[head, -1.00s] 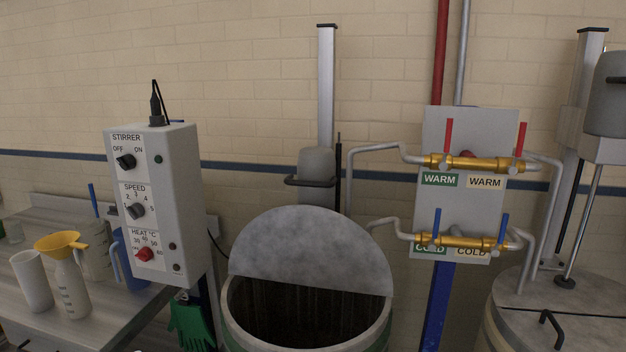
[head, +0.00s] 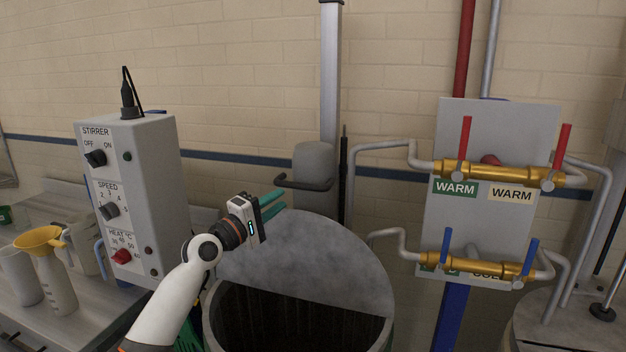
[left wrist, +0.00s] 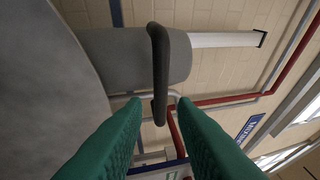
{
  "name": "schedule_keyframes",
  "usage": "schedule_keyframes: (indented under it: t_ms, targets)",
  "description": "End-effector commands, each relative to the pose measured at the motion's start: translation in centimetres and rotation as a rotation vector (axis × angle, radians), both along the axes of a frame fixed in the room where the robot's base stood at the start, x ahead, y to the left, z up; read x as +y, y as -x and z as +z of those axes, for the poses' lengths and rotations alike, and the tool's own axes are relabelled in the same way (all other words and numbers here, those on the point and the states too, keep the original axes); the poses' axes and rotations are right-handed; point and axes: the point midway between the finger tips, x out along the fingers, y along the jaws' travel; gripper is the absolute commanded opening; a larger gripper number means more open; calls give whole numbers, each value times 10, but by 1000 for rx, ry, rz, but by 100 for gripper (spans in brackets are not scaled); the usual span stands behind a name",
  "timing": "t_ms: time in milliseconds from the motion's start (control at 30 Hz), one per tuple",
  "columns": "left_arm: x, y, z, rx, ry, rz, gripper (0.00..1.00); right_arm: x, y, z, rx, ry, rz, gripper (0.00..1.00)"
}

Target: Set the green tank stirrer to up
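The green tank (head: 384,338) has a grey lid, raised at the back, and a dark open mouth. Its stirrer is a grey motor head (head: 314,160) on a tall silver column (head: 331,75), with a dark bar handle (head: 305,186) on its front. My left gripper (head: 275,202), with green fingers, is open and empty, just left of and below the handle. In the left wrist view the handle (left wrist: 159,65) lies ahead, in line with the gap between the open fingertips (left wrist: 160,104); whether it is between them I cannot tell. My right gripper is not in view.
A control box (head: 150,190) with stirrer, speed and heat knobs stands left of my left arm. A bench (head: 80,322) holds a yellow funnel (head: 40,240) and containers. Right of the stirrer is a valve panel (head: 500,130) with pipes.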

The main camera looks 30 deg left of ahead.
Motion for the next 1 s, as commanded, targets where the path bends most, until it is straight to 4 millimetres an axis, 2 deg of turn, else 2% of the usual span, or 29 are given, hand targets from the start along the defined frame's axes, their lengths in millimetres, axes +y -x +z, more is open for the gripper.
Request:
schedule_keyframes:
  t_ms: [100,200,267,367,500,600,733,967,1000]
  targets:
    - [-5,-21,8,0,1,-2,25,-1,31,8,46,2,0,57]
    - [-8,-42,12,0,1,-1,25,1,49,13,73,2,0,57]
    - [-10,-54,13,1,1,-2,25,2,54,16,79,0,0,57]
    - [-13,-73,15,2,-2,-2,25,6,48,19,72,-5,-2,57]
    - [-16,-91,17,3,-3,-1,25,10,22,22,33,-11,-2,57]
    - [-18,-100,18,3,-3,-2,25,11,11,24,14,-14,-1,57]
    - [-19,-104,18,4,-6,-2,25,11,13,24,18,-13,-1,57]
    - [-19,-104,18,4,-6,-2,25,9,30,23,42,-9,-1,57]
    - [-19,-104,18,4,-6,-2,20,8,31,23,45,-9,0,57]
